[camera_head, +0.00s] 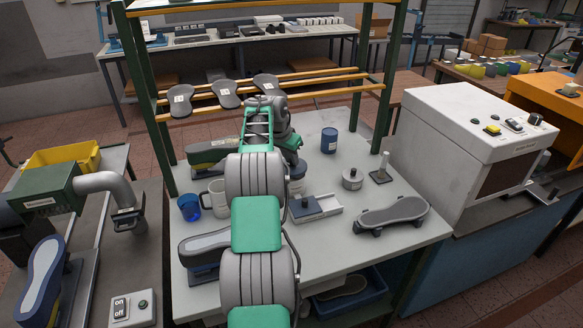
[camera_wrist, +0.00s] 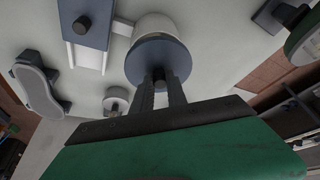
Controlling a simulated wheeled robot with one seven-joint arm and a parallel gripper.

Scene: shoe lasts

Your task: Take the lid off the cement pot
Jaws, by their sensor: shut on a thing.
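In the wrist view, the cement pot (camera_wrist: 154,25) is pale and round. Its blue-grey disc lid (camera_wrist: 145,62) covers part of it from this angle. My gripper (camera_wrist: 161,86) is shut on the dark knob in the middle of the lid. I cannot tell whether the lid rests on the rim or is slightly above it. In the head view, the pot and lid (camera_head: 298,170) are partly hidden behind my arm, and the gripper's fingers cannot be made out.
A white tray with a blue-grey block (camera_head: 305,206), a grey knobbed pot (camera_head: 352,180), a stand with an upright post (camera_head: 381,173) and a blue tin (camera_head: 329,141) are nearby. A blue cup (camera_head: 189,207) stands left.

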